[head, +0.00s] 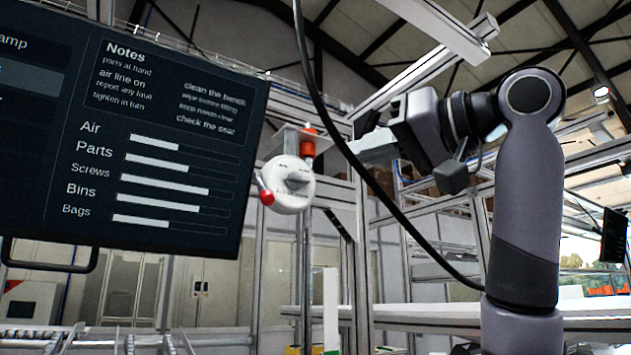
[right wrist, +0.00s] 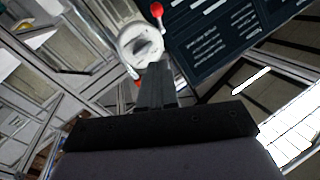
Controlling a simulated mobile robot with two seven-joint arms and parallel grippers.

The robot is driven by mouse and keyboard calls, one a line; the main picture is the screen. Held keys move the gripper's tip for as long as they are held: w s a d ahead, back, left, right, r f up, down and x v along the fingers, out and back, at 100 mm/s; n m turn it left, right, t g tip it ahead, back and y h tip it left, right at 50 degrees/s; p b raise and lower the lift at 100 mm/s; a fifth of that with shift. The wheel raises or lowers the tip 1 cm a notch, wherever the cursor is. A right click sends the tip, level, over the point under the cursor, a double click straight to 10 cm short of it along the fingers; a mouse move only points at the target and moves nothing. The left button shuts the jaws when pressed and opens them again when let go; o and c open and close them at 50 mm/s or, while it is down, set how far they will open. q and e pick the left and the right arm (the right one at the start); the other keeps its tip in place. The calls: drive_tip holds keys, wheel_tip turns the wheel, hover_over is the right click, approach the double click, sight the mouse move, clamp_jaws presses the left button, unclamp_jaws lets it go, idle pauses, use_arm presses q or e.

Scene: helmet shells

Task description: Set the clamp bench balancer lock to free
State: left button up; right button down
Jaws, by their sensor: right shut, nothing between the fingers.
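The balancer lock is a round white dial (head: 289,184) with a grey raised knob at its centre and small lettering too blurred to read. A short lever with a red ball (head: 267,197) sticks out at its lower left. The dial hangs under a small plate, beside a red-orange cylinder (head: 308,146). My right gripper (head: 352,150) is shut and empty, to the right of and slightly above the dial, apart from it in the head view. In the right wrist view, the shut fingertips (right wrist: 156,68) overlap the edge of the dial (right wrist: 140,44). My left gripper is out of view.
A large dark screen (head: 130,130) with notes and bars fills the left, close to the lever. A black cable (head: 350,150) hangs in front of my right fingers. Metal frame posts (head: 361,250) stand behind. A white bench surface (head: 430,315) lies below right.

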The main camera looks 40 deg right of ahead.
drive_tip(key=p, duration=0.3)
approach(262, 188)
wheel_tip(262, 188, up, 2)
drive_tip(key=w, duration=0.2)
drive_tip(key=w+f, duration=0.2)
drive_tip(key=shift+a+f, duration=0.25)
drive_tip(key=shift+a, duration=0.15)
drive_tip(key=w+f+n+t+y+b, duration=0.2)
drive_tip(key=w+f+t+y+b, duration=0.1)
drive_tip(key=w+f+t+b, duration=0.2)
drive_tip(key=shift+w+d+n, duration=0.15)
drive_tip(key=shift+d+n, duration=0.05)
drive_tip(key=shift+n, duration=0.2)
idle(0.5)
drive_tip(key=shift+f, duration=0.1)
idle(0.4)
